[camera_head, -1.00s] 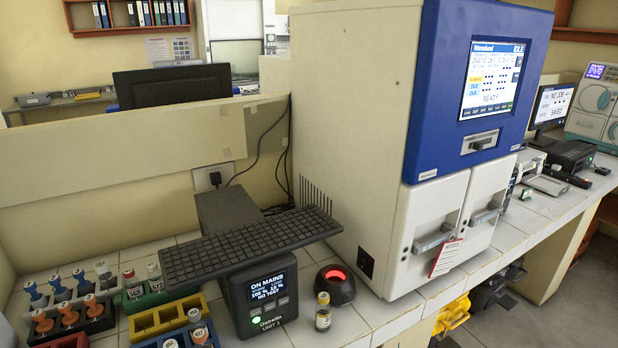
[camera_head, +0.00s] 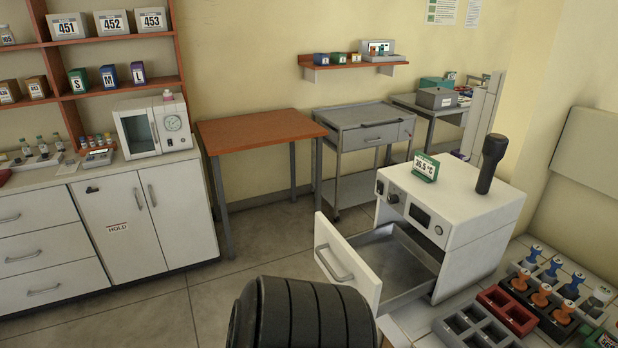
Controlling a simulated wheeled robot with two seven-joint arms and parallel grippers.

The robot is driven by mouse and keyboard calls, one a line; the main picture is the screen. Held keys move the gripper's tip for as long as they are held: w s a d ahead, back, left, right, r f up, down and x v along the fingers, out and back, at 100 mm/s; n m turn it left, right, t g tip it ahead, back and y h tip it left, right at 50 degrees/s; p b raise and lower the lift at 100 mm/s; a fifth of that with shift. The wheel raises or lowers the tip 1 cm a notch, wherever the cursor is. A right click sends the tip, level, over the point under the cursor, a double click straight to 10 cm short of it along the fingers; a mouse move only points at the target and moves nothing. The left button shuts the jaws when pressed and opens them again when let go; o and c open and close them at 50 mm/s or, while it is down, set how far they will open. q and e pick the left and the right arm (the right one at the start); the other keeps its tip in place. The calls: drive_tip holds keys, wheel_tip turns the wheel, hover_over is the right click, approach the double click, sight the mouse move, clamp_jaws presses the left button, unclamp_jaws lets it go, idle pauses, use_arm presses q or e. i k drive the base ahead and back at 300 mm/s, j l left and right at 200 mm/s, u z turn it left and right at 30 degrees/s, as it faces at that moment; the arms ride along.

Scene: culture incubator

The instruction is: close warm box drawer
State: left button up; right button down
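The warm box (camera_head: 482,215) is a white cabinet on the tiled bench at the right, with a knob, a small dark display and buttons on its front. Its drawer (camera_head: 345,262) is pulled well out toward the left, and the grey metal tray inside (camera_head: 392,258) looks empty. The drawer's white front panel has a grey bar handle (camera_head: 333,265) on its outer face. A dark ribbed part, likely of my own arm, rises from the bottom edge just below the drawer. Neither of my grippers shows.
A green-framed temperature sign (camera_head: 425,168) and a dark upright handheld device (camera_head: 491,163) stand on the warm box. Stamp racks and a grey compartment tray (camera_head: 475,328) lie on the bench in front of it. A wooden-topped table (camera_head: 258,130) and a grey cart (camera_head: 364,128) stand behind. Floor left of the drawer is clear.

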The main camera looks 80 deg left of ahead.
sight(388, 265)
drive_tip(key=u, duration=2.4)
drive_tip(key=i+j+z, duration=0.1)
drive_tip(key=z, duration=0.4)
